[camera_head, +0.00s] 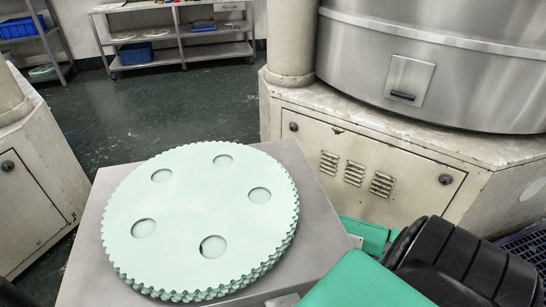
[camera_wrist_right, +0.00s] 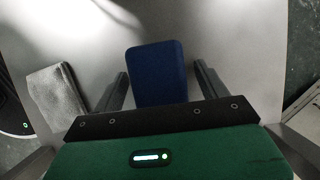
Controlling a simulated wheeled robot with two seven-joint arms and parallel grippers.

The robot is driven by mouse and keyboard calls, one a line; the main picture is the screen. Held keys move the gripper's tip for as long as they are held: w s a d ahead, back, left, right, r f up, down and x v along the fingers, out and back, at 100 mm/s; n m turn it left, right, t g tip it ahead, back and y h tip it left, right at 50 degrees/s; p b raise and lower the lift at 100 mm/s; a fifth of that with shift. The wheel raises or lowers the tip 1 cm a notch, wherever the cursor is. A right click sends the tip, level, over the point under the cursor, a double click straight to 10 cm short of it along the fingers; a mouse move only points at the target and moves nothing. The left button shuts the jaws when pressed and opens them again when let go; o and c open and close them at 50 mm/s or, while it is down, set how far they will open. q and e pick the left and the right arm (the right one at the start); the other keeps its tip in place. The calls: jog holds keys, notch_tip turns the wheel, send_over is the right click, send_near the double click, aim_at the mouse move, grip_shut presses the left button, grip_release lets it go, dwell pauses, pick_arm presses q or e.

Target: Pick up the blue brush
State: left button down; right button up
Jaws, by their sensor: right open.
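The blue brush (camera_wrist_right: 156,72) shows in the right wrist view as a dark blue block with rounded corners on a grey surface. My right gripper (camera_wrist_right: 161,69) is open, with one finger on each side of the brush and a gap to each. The near end of the brush is hidden behind the gripper's body. I cannot tell how far above the surface the fingertips are. In the head view I cannot see this brush or the right fingertips; my green and black right arm fills the bottom right. My left gripper is not in view.
A grey block (camera_wrist_right: 56,92) lies left of the right gripper. A stack of pale green toothed discs (camera_head: 190,200) covers much of the grey table (camera_head: 88,262). A large steel machine (camera_head: 440,60) stands behind at right. Shelving (camera_head: 180,45) with blue items is at the back.

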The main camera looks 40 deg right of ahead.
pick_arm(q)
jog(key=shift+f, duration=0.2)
pick_arm(e)
jog(key=shift+f, duration=0.25)
jog(key=c, duration=1.2)
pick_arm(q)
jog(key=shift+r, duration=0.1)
pick_arm(e)
jog(key=shift+r, duration=0.15)
